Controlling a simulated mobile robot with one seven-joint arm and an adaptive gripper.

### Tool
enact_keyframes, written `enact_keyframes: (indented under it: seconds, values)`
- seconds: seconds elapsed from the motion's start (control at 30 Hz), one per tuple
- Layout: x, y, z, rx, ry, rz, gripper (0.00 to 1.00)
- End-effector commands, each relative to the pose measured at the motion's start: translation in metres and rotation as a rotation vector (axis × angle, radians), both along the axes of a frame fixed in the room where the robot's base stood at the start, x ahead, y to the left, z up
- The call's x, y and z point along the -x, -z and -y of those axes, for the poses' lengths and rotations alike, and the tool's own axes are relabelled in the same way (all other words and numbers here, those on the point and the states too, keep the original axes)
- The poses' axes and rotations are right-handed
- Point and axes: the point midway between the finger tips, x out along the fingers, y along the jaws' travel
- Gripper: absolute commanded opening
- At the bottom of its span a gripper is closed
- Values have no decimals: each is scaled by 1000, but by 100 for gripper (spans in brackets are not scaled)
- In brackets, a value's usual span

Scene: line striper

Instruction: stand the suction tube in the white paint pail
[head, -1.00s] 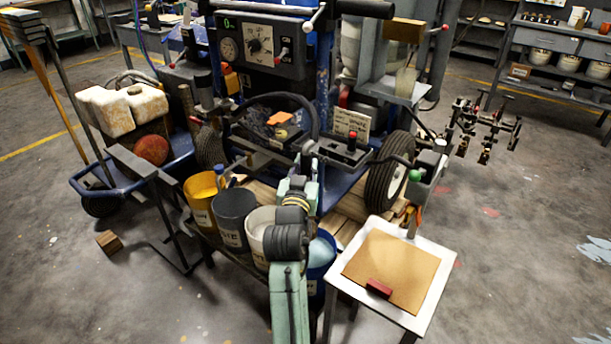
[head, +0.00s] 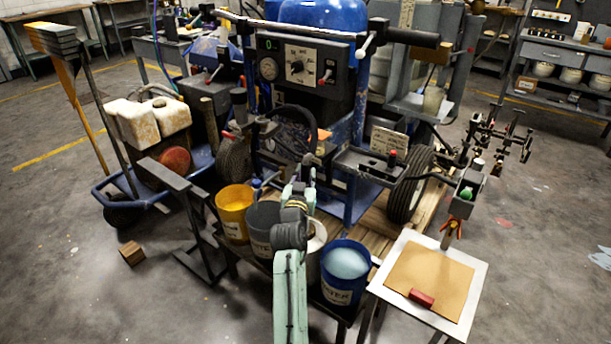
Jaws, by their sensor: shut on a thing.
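The white paint pail (head: 318,240) stands in the row of pails at the front of the machine, between the dark pail (head: 262,225) and the blue water pail (head: 345,278). My arm hides its left part. My gripper (head: 298,190) is above and behind the pails, near the gap between the dark and white ones. It is shut on the suction tube, whose black hose (head: 312,130) loops up and back toward the machine. The wrist hides the fingertips and the tube's lower end, so I cannot see whether it is inside the pail.
A yellow pail (head: 234,212) stands left of the dark pail. A small white table (head: 478,295) with a brown board and red block is at the right. A blue cart (head: 120,205) and a dark metal stand (head: 190,225) are on the left.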

Motion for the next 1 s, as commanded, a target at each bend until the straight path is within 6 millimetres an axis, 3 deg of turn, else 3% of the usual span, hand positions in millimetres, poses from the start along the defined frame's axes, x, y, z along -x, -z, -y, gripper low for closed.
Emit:
enact_keyframes:
  seconds: [0.27, 1.0]
  values:
    - [0, 20, 0, 1, -1, 4, 0]
    - [0, 106, -1, 1, -1, 4, 0]
